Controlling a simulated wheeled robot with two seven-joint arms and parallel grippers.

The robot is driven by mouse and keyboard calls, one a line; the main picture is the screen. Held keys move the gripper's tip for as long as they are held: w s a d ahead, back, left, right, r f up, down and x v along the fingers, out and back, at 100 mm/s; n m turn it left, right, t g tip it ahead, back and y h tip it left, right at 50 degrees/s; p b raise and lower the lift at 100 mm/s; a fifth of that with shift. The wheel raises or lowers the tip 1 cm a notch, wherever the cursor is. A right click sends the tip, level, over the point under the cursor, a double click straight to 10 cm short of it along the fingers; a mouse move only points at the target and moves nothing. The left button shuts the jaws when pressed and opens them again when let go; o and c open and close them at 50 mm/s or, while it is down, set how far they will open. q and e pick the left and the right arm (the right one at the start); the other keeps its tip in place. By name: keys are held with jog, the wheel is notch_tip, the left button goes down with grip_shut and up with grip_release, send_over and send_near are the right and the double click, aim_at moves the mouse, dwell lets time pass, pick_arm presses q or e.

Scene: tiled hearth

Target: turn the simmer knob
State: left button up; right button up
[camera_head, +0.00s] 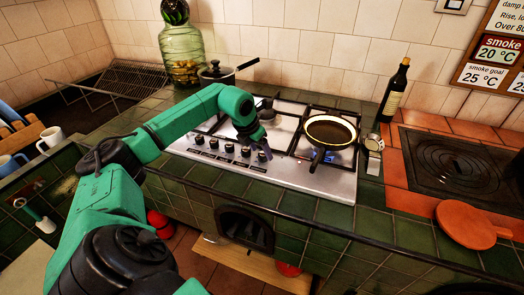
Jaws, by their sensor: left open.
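The steel hob (285,172) is set in the green tiled counter. A row of several black knobs (229,149) runs along the front left of its panel. I cannot tell which one is the simmer knob, as any labels are too small to read. My left arm reaches in from the left, and my left gripper (263,150) is open, pointing down at the right end of the knob row. It partly hides that end, and I cannot tell whether it touches a knob. My right gripper is not in view.
A frying pan (330,131) sits on the right burner with its handle toward the front. A lidded saucepan (217,75) stands at the back left, near a glass jar (181,55). A dark bottle (394,92) and a small timer-like object (374,143) stand right of the hob.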

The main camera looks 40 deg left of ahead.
pick_arm(q)
jog(key=shift+x, duration=0.9)
grip_shut()
jog(key=shift+m, duration=0.3)
jog(key=shift+m+h, duration=0.5)
jog(key=shift+m, duration=0.4)
jog(key=shift+a+r+m+h, duration=0.1)
jog(key=shift+m+h, duration=0.4)
jog(key=shift+m, duration=0.7)
jog(key=m, duration=0.2)
jog(key=m+g+h, duration=0.1)
jog(key=m, duration=0.2)
jog(key=shift+w+a+g+h, duration=0.1)
jog(key=shift+w+g+h, duration=0.1)
jog(key=shift+g+h, duration=0.1)
jog(key=shift+m+g+h, duration=0.3)
jog(key=shift+m+g, duration=0.2)
jog(key=shift+m, duration=1.4)
